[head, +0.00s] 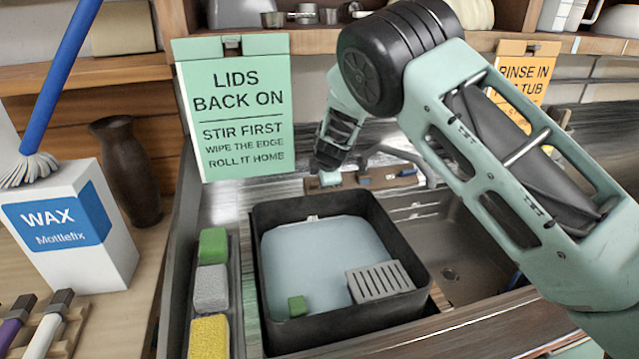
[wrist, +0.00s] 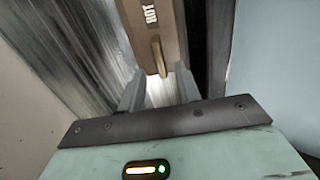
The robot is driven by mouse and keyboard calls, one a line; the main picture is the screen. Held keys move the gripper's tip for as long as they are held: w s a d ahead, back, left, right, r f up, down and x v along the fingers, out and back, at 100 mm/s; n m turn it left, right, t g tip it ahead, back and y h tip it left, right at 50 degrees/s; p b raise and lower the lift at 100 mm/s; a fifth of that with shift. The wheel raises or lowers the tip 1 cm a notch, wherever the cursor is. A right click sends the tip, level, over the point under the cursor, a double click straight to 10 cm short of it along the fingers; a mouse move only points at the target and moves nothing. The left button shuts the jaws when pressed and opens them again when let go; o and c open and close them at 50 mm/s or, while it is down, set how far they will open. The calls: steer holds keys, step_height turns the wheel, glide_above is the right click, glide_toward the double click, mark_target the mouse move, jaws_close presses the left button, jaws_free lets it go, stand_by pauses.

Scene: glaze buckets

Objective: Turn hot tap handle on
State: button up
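The hot tap handle (wrist: 157,55) is a small brass-coloured lever on a brown panel (wrist: 148,22) marked HOT in the wrist view. My gripper (wrist: 160,72) is open, with one finger on each side of the line to the handle. The handle's near end lies at about the fingertips, between them in the picture; I cannot tell whether they touch. In the head view my gripper (head: 322,168) points down at the left end of the brown tap panel (head: 375,178). The handle is not clear there. The tap spout (head: 405,157) is partly behind my arm.
A green sign (head: 235,108) hangs left of my gripper.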

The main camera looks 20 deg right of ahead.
steer(key=shift+x, duration=2.1)
jaws_close()
